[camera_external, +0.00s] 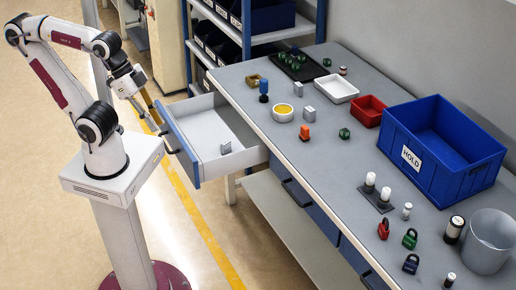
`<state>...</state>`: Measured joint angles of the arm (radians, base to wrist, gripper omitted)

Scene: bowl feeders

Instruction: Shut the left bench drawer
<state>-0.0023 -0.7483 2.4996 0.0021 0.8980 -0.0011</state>
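The left bench drawer (211,134) is pulled out from the bench on its left side. It has a blue front (184,150) with a dark handle (169,143), and a small grey block (225,148) lies inside. My gripper (147,112) hangs just outside the drawer front, near its far end and above the handle. The fingers are small and partly lost against the floor and the yellow line. I cannot tell whether they are open or shut, or whether they touch the drawer.
The grey bench top (335,175) carries a blue HOLD bin (440,150), a red tray (369,110), a white tray (336,88), padlocks and other small parts. A blue-framed shelf (247,35) stands behind the drawer.

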